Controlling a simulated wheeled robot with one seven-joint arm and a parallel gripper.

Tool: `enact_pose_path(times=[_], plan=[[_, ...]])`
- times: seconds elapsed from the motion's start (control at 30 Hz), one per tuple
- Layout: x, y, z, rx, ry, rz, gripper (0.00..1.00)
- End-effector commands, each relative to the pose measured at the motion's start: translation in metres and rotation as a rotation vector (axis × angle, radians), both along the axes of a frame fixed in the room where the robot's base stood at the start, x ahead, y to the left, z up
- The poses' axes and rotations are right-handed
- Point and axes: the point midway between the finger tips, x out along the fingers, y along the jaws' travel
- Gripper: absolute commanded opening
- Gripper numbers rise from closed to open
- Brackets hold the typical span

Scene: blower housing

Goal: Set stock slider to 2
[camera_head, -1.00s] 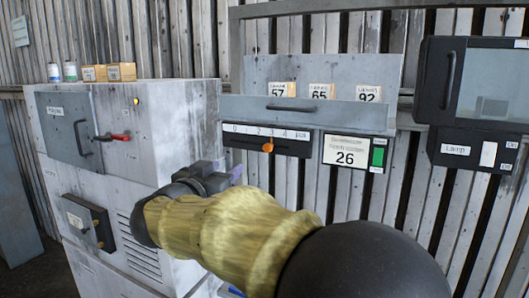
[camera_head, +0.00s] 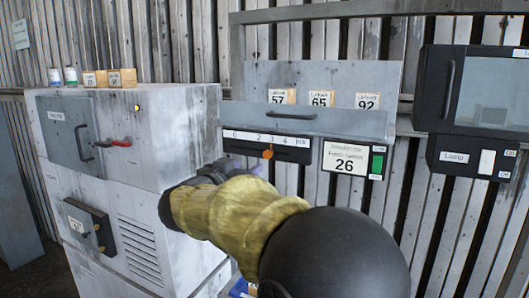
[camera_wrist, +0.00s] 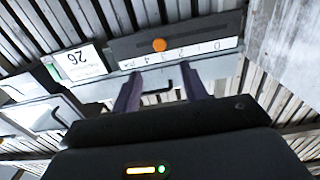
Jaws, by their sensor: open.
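The stock slider is an orange knob (camera_head: 268,153) on a black panel with a white scale strip (camera_head: 290,142) marked up to 4 pcs. The knob sits close to the 3 mark. In the wrist view the knob (camera_wrist: 159,45) and the scale (camera_wrist: 183,54) appear turned over. My gripper (camera_wrist: 162,82) is open and empty there, its two fingers apart and the knob beyond the tips, roughly centred between them. In the head view my gripper (camera_head: 238,168) is below and left of the knob, partly hidden by my own arm.
A grey drawer-like tray (camera_head: 305,118) with tags 57, 65 and 92 is above the slider panel. A display reading 26 (camera_head: 345,158) is to its right, then a lamp panel (camera_head: 470,158).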

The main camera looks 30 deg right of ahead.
Motion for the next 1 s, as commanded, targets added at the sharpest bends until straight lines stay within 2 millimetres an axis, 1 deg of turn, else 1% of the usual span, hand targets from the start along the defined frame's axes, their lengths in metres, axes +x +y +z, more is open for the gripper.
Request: enact_pose_path(times=[0.03, 0.1, 0.53, 0.73, 0.97, 1.0], plan=[[0.006, -0.009, 0.002, 0.000, 0.002, -0.005, 0.44], [0.013, -0.018, 0.003, -0.001, 0.001, -0.004, 0.44], [0.059, -0.076, 0.002, 0.000, 0.001, -0.003, 0.44], [0.068, -0.087, 0.000, 0.000, 0.000, -0.001, 0.44], [0.068, -0.088, 0.000, 0.001, -0.001, 0.000, 0.44], [0.068, -0.088, 0.000, 0.001, -0.001, 0.000, 0.42]])
